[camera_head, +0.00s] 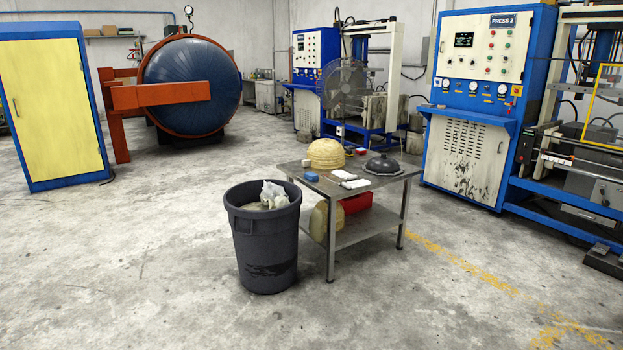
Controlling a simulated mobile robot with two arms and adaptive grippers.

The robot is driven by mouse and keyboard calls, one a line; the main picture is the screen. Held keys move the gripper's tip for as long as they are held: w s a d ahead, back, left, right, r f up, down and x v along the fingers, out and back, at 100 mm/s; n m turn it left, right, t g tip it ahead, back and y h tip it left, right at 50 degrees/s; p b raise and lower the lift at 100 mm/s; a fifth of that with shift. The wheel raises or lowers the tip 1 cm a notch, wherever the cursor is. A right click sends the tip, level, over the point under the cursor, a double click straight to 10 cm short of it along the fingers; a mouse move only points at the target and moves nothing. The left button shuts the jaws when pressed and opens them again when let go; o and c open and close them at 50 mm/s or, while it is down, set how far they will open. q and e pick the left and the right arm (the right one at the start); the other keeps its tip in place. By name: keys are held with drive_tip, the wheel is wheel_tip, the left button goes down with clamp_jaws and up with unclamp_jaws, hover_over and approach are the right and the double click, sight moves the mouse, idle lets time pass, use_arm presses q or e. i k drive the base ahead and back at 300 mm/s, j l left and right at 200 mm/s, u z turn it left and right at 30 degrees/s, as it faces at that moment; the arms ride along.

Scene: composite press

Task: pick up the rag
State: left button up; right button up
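No rag can be made out for certain. Neither of my grippers shows in the head view.
The dark bin (266,250) stands at the table's left front. A blue press cabinet (475,110) stands behind right. The foreground floor is clear.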

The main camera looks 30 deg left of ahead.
sight(310, 177)
drive_tip(key=i+j+u, duration=0.35)
drive_tip(key=i, duration=0.15)
drive_tip(key=i+j+u, duration=0.3)
drive_tip(key=i, duration=0.8)
drive_tip(key=i+u, duration=0.25)
drive_tip(key=i, duration=0.85)
drive_tip(key=l, duration=0.05)
